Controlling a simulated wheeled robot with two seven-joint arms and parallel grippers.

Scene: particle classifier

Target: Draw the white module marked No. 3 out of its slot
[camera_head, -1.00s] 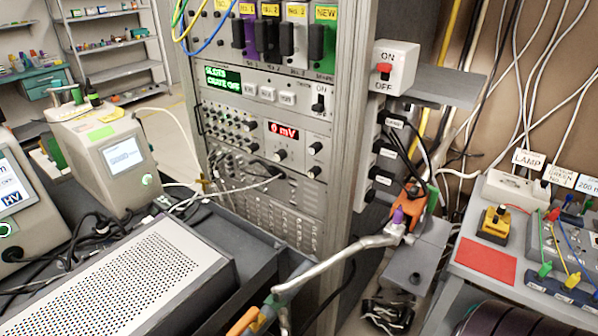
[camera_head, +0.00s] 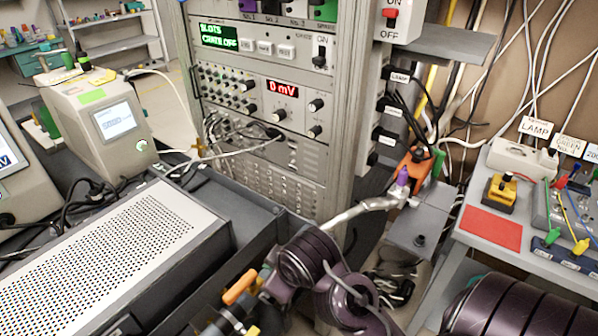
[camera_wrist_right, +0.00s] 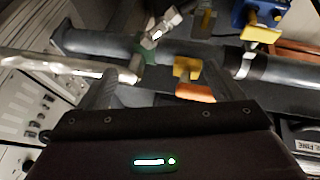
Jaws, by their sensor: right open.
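In the head view, the module rack is cut off by the top edge. Only the bottom of the white module No. 3 (camera_head: 295,8) shows there, between a dark module and a green one; its front and handle are out of frame. In the right wrist view, my right gripper (camera_wrist_right: 160,72) is open and empty, its two fingers over pipework and yellow handles, and no module is in that view. Dark purple links of my arm (camera_head: 310,262) show low in the head view, well below the module. My left gripper is not in view.
Below the modules are a green display panel (camera_head: 219,36) and a red 0 mV readout (camera_head: 283,89). A perforated box (camera_head: 105,250) is at left, a bench with a red mat (camera_head: 491,233) at right.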

